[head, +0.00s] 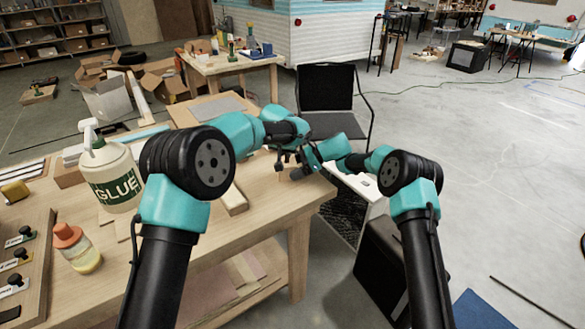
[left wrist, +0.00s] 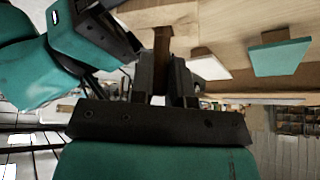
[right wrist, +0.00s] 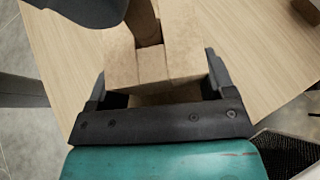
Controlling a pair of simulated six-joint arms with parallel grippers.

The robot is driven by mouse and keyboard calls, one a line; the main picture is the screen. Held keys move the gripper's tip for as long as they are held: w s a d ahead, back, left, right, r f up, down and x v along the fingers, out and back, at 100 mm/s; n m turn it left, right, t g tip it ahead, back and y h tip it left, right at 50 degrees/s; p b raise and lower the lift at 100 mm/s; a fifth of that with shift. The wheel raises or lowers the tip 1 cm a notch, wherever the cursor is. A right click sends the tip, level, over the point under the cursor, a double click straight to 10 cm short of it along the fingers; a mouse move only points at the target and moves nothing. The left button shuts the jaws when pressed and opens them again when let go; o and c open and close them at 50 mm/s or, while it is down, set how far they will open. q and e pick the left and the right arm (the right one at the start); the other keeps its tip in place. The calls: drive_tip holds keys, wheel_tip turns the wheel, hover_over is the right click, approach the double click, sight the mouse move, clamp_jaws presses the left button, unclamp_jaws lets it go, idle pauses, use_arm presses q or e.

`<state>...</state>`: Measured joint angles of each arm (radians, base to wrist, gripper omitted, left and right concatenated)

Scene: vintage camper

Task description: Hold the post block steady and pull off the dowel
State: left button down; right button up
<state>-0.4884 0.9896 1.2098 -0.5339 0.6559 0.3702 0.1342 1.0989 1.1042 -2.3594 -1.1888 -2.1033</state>
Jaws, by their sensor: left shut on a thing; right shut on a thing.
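The wooden post block (right wrist: 185,50) sits between the fingers of my right gripper (right wrist: 158,84), which is shut on it near the workbench top. The brown dowel (right wrist: 148,28) meets the block in the right wrist view. In the left wrist view, the dowel (left wrist: 162,44) runs between the dark fingers of my left gripper (left wrist: 166,72), which is shut on it. How deep the dowel sits in the block cannot be told. In the head view, both grippers meet close together at the bench's far right corner, largely hiding block and dowel.
The workbench (head: 262,222) holds a glue bottle (head: 112,178), an orange-capped bottle (head: 76,248) and a wooden strip (head: 234,200). A teal-topped block (left wrist: 280,57) shows in the left wrist view. The bench edge is close. A black chair (head: 328,100) stands behind.

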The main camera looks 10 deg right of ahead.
sight(286, 163)
use_arm(q)
drive_tip(key=shift+r, duration=1.05)
drive_tip(key=shift+r, duration=2.05)
use_arm(e)
drive_tip(key=o, duration=0.7)
drive_tip(key=v, duration=1.2)
